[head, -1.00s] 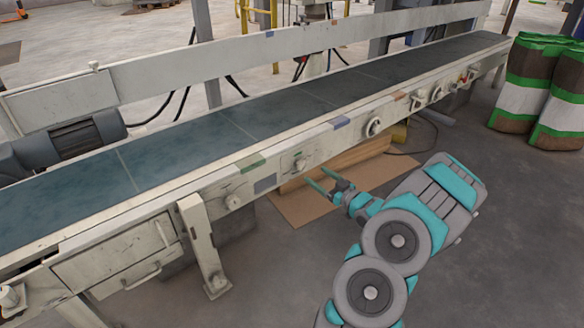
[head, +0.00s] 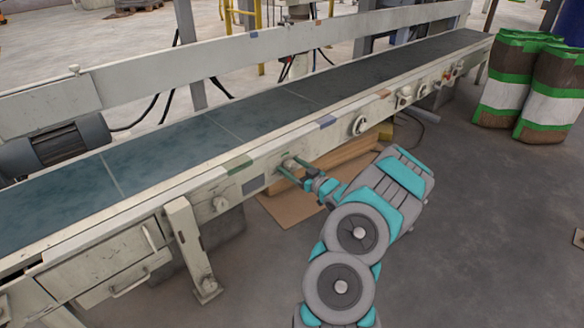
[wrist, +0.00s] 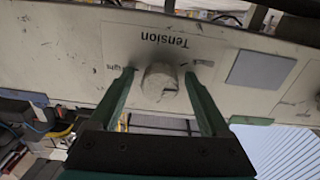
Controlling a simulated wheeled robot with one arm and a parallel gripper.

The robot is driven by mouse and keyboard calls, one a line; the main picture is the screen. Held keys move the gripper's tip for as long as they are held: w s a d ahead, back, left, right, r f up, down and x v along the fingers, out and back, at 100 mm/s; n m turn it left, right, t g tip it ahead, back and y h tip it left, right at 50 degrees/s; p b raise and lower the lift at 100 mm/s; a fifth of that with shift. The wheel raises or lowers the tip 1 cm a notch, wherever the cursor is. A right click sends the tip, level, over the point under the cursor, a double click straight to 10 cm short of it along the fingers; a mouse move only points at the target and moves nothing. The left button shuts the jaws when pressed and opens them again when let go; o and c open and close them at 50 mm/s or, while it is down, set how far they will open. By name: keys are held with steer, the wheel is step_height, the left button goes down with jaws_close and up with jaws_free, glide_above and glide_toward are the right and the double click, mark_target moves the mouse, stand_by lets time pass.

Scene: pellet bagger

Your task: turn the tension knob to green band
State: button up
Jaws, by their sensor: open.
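The tension knob (wrist: 160,88) is a pale, worn round knob on the conveyor's cream side panel, under the upside-down word "Tension" in the wrist view. My gripper (wrist: 158,75) is open, with one green finger on each side of the knob; I cannot tell whether either finger touches it. Part of a word shows by the left fingertip and a small grey mark by the right one. No green band on the dial can be made out. In the head view my gripper (head: 289,167) reaches the panel and largely covers the knob (head: 289,162).
The long conveyor belt (head: 170,160) runs above the panel. Other knobs (head: 360,125) sit farther right along the rail. A drawer (head: 105,265) and a support leg (head: 190,245) are at the left. Filled bags (head: 510,85) stand at the right.

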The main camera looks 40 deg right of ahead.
jaws_close()
stand_by(0.7)
